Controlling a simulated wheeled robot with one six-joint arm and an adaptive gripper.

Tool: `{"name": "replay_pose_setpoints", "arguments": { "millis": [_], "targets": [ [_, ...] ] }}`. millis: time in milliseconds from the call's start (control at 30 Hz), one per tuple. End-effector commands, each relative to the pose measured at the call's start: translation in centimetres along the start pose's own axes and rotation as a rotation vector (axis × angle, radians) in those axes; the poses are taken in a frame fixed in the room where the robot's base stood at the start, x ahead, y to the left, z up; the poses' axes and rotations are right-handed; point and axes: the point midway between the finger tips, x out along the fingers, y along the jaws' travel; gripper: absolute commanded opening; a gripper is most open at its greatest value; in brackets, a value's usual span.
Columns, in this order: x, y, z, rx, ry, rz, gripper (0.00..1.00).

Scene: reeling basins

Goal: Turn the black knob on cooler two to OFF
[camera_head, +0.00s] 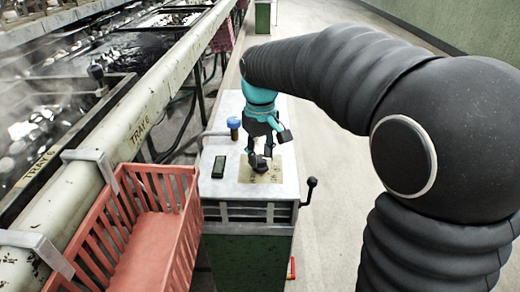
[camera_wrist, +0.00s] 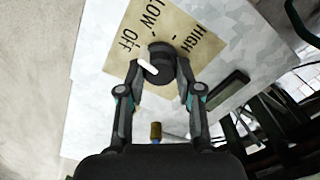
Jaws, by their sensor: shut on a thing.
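The black knob (camera_wrist: 162,56) stands on a tan label plate (camera_wrist: 190,25) with the words LOW, OFF and HIGH. It has a white pointer bar (camera_wrist: 148,67) on its left side, on the side of the word OFF; I cannot tell if it lines up exactly. My gripper (camera_wrist: 161,72) has its two dark fingers closed on either side of the knob. In the head view my gripper (camera_head: 261,155) reaches down to the plate on the white top of the cooler (camera_head: 222,189), a green cabinet. The fingers hide much of the knob there.
A black flat box (camera_head: 219,166) and a blue-capped fitting (camera_head: 234,124) are on the cooler top, left of my gripper. A red crate (camera_head: 150,235) hangs at the left.

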Motion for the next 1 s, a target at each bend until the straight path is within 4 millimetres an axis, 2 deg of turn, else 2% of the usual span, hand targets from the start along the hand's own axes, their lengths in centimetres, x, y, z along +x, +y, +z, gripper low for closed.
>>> {"name": "replay_pose_setpoints", "arguments": {
  "millis": [400,967,1000],
  "targets": [
    [0.06,-0.05,0.01,-0.185,-0.001,-0.001,0.0],
    [0.11,-0.05,0.0,-0.21,-0.001,-0.001,0.0],
    [0.1,-0.05,0.0,-0.21,-0.001,-0.001,0.45]
  ]
}}
